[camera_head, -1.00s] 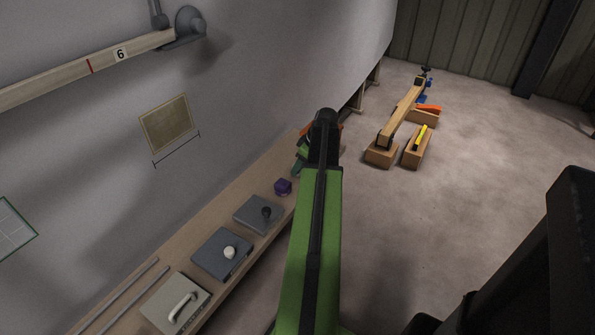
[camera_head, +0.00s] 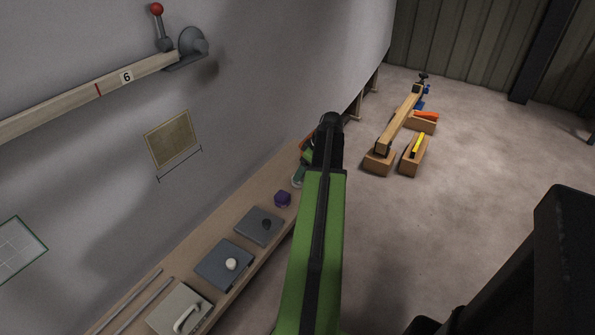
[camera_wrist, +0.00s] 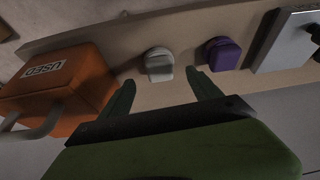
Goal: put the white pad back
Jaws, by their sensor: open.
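The white pad (camera_wrist: 158,65), a small greyish-white block with a rounded top, rests on the wooden shelf (camera_wrist: 185,73) in the wrist view. My gripper (camera_wrist: 162,78) is open, with its two green fingers apart and pointing toward the pad. The pad shows just beyond the fingertips, roughly centred between them, and nothing is held. A purple pad (camera_wrist: 225,54) sits to its right; it also shows in the head view (camera_head: 283,199). In the head view my green arm hides much of the area around my gripper.
An orange box marked USED (camera_wrist: 62,80) stands close left of the fingers. Lidded grey plates (camera_head: 225,264) lie along the shelf (camera_head: 190,247). A wall rail marked 6 (camera_head: 95,92) has a red-knobbed lever (camera_head: 157,10).

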